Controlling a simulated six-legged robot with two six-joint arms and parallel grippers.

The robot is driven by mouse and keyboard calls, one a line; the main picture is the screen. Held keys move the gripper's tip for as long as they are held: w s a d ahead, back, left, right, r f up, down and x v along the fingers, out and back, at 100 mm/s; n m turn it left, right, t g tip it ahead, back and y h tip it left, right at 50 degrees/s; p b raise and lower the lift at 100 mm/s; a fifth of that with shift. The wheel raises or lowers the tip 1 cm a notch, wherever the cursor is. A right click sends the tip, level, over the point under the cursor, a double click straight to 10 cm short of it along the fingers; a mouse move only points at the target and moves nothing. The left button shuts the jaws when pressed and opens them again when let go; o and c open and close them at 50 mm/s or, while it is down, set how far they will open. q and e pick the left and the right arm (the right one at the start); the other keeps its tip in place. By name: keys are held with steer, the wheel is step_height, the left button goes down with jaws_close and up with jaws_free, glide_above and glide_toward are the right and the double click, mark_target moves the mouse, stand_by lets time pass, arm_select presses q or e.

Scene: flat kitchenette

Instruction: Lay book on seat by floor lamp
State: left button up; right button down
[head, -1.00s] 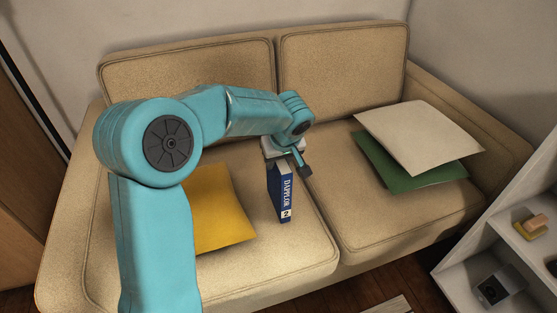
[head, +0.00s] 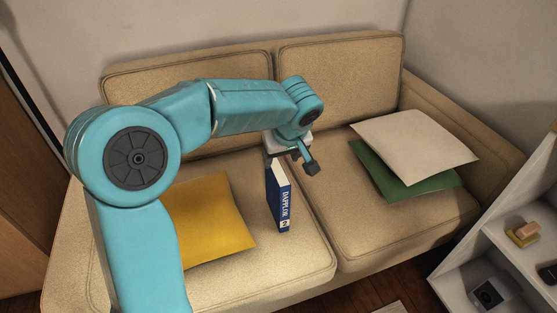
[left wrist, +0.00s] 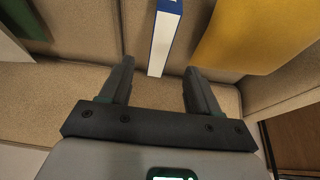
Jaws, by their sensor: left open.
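The blue and white book (head: 283,204), with "DAPPLOR" on its spine, stands upright on the left seat cushion (head: 300,255) of a beige sofa, near the gap between the cushions. It also shows in the left wrist view (left wrist: 165,38), just beyond the fingertips. My left gripper (head: 293,160) is open at the book's upper far end. In the left wrist view its two fingers (left wrist: 158,68) are wide apart with nothing between them. A dark slanted pole (head: 32,95) stands at the left edge; I cannot tell whether it is the floor lamp. My right gripper is not in view.
A yellow cushion (head: 212,220) lies left of the book. A cream cushion (head: 415,145) lies over a green one (head: 400,180) on the right seat. A white shelf (head: 465,285) with small objects stands at the lower right. The right seat's front is clear.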

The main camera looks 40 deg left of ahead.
arm_select(q)
steer(key=v, duration=0.3)
steer(key=shift+r+p, duration=0.1)
steer(key=shift+p, duration=0.2)
stand_by(0.3)
